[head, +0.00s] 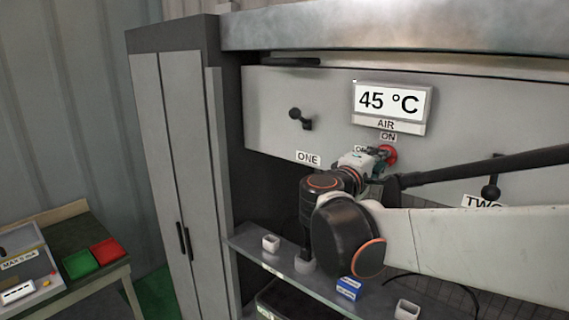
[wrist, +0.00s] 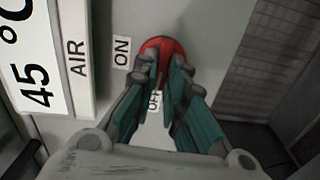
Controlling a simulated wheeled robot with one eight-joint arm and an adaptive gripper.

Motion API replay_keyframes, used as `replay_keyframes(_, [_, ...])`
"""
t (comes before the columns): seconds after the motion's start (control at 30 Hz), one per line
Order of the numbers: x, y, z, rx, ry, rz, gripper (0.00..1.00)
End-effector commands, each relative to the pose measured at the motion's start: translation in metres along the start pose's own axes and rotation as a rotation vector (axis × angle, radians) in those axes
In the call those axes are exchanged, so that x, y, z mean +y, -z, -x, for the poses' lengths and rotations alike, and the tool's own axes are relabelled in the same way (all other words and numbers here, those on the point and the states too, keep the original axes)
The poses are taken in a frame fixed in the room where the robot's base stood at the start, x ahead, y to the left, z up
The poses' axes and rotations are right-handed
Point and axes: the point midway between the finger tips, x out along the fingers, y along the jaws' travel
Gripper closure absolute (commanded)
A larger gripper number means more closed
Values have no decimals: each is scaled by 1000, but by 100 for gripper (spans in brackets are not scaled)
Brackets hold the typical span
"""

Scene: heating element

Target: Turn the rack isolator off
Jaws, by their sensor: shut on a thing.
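The rack isolator is a round red knob (head: 388,155) on the grey panel, below the 45 °C display. It also shows in the wrist view as a red dome (wrist: 162,48). An ON label (wrist: 122,52) sits beside it and an OFF label (wrist: 155,100) is partly hidden between my fingers. My gripper (wrist: 165,66) is at the knob, its two teal-padded fingers shut on part of it. In the head view my gripper (head: 376,160) covers the knob's left side.
The display (head: 391,103) reads 45 °C, with an AIR label under it. A black lever (head: 301,118) marked ONE is left; another (head: 490,192) marked TWO is right. A shelf (head: 244,236) below holds small white cups and a blue box (head: 348,288). A cabinet (head: 177,130) stands left.

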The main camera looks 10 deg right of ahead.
Motion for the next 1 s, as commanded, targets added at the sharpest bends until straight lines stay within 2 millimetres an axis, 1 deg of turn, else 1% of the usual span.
replay_keyframes(0.03, [3, -2, 6, 12, -5, 18, 100])
replay_keyframes(0.3, [3, -2, 6, 12, -6, 67, 100])
replay_keyframes(0.67, [3, -2, 6, 12, -7, 71, 100])
replay_keyframes(0.7, [3, -2, 6, 12, -7, 71, 86])
replay_keyframes(0.77, [3, -2, 6, 11, -6, 70, 72])
replay_keyframes(0.8, [3, -2, 6, 11, -6, 70, 68])
replay_keyframes(1.0, [1, -3, 6, 8, -4, 68, 68])
